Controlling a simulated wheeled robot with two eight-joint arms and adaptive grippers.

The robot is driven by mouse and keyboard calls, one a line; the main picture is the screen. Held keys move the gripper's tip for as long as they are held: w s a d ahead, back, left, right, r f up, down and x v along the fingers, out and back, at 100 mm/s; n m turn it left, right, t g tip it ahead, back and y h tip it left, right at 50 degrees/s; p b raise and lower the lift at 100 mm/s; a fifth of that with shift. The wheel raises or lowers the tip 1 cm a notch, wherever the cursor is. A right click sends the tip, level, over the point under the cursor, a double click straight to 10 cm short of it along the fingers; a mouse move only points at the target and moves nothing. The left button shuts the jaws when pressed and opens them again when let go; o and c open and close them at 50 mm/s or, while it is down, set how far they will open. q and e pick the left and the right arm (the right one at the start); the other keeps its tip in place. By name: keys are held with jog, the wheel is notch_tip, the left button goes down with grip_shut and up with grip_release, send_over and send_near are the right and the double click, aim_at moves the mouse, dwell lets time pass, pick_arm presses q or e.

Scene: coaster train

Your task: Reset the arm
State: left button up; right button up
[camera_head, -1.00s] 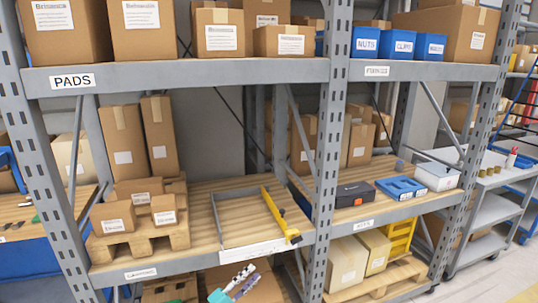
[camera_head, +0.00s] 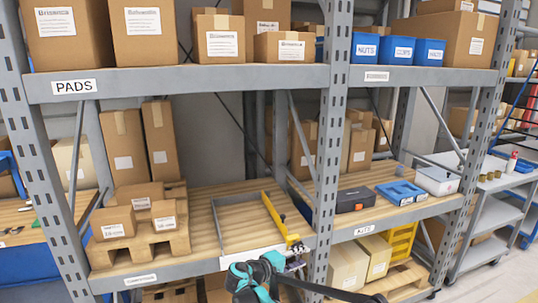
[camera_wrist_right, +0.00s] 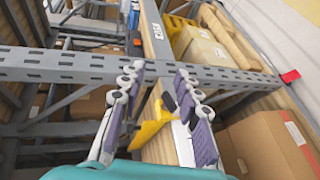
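My right gripper (camera_head: 296,253) is at the lower middle of the head view, in front of the shelf edge, its arm coming in from the lower right. Its teal and black wrist shows below the grey and yellow frame. In the right wrist view the two purple and white fingers (camera_wrist_right: 158,85) stand apart with nothing held between them. A yellow bar end (camera_wrist_right: 152,132) shows between the fingers in that view; I cannot tell how close it is. My left gripper is not in view.
The frame with a yellow rail (camera_head: 275,215) lies on the wooden middle shelf (camera_head: 205,200). A rack post (camera_head: 327,160) stands right of the gripper. Boxes on a pallet (camera_head: 165,245) stand left. A black case (camera_head: 354,197) and blue tray (camera_head: 402,192) lie right. Cartons (camera_head: 347,265) stand below.

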jog(key=s+d+r+m+g+y, duration=0.1)
jog(key=s+d+m+y, duration=0.15)
jog(key=s+d, duration=0.4)
jog(key=s+d+r+m+g+y, duration=0.1)
jog(key=s+d+r+g+y, duration=0.15)
jog(key=s, duration=0.65)
jog(key=s+f+m+y, duration=0.2)
jog(key=s+f+y, duration=0.1)
jog(key=s, duration=0.7)
jog(key=s+a+f+m+t+y, duration=0.1)
jog(key=s+f+m+y, duration=0.1)
jog(key=s, duration=0.8)
jog(key=shift+s+a+f+m+y, duration=0.15)
jog(key=shift+f+m+y, duration=0.25)
jog(key=shift+y, duration=0.2)
